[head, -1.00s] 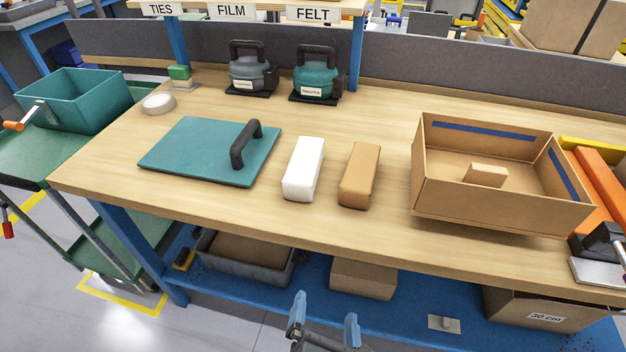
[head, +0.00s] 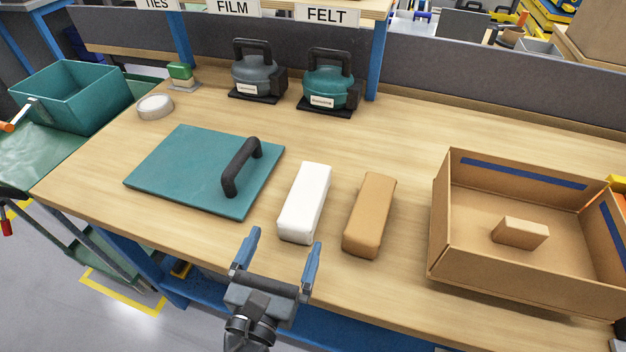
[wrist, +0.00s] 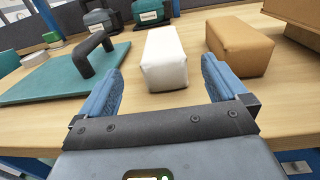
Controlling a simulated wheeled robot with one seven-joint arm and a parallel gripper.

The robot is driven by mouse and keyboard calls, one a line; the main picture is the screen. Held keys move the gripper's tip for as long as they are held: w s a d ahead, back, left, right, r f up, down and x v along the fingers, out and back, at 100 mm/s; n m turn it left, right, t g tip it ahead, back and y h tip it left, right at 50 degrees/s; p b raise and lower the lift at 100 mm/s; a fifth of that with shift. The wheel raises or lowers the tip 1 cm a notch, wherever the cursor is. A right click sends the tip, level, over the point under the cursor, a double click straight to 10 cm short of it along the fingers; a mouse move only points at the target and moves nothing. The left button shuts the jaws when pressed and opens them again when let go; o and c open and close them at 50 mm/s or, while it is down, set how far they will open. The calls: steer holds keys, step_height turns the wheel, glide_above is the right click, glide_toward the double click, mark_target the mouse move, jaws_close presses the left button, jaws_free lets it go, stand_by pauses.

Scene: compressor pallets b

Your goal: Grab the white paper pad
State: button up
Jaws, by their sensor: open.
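The white paper pad (head: 304,203) is a white rounded block lying on the wooden workbench, between a teal board and a brown block. It also shows in the wrist view (wrist: 164,58), ahead of my fingers and roughly between their tips. My gripper (head: 280,250) is open and empty, with two blue fingers at the bench's front edge, just in front of the pad's near end. The fingers do not appear to touch the pad. In the wrist view my gripper (wrist: 163,85) points at the pad's near face.
A brown block (head: 369,215) lies close to the right of the pad. A teal board (head: 180,170) with a black handle (head: 241,166) lies to its left. An open cardboard box (head: 520,285) stands at the right. Two handled machines (head: 256,78) (head: 329,90) stand behind, with clear bench between.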

mark_target(299, 209)
steer(key=x, duration=0.3)
steer(key=shift+w+r, duration=0.1)
steer(key=shift+w, duration=0.1)
steer(key=p+x, duration=0.1)
steer(key=x, duration=0.4)
steer(key=shift+d, duration=0.25)
steer(key=c, duration=1.1)
